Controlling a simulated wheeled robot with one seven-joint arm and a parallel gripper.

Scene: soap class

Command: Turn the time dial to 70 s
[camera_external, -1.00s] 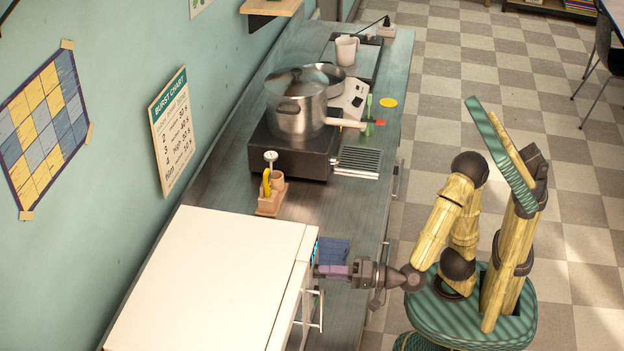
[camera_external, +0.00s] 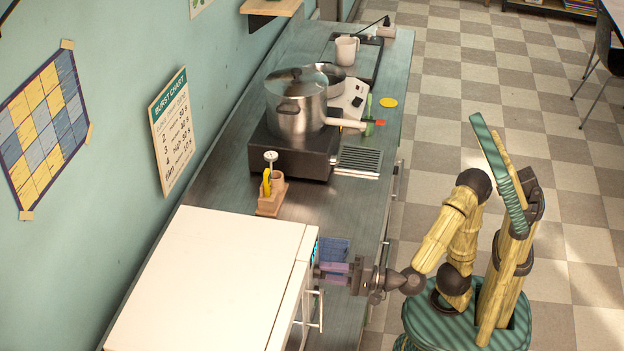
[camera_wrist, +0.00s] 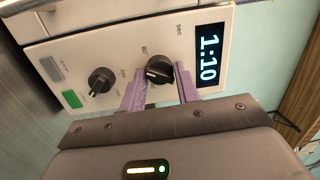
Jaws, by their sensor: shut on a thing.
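The white microwave (camera_external: 205,275) stands at the near end of the counter. The wrist view shows its control panel (camera_wrist: 125,45) turned sideways. The time dial (camera_wrist: 157,67) is a black round knob beside the lit display (camera_wrist: 209,55), which reads 1:10. My gripper (camera_wrist: 160,75) is shut on the time dial, one purple finger on each side of it. In the external view my gripper (camera_external: 333,272) reaches the front of the microwave from the right. The dial is hidden there.
A second black knob (camera_wrist: 101,81), a green button (camera_wrist: 72,99) and a grey button (camera_wrist: 52,69) sit on the same panel. A door handle (camera_external: 320,311) is just below my gripper. A pot (camera_external: 297,105) on a dark cooker stands farther along the counter.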

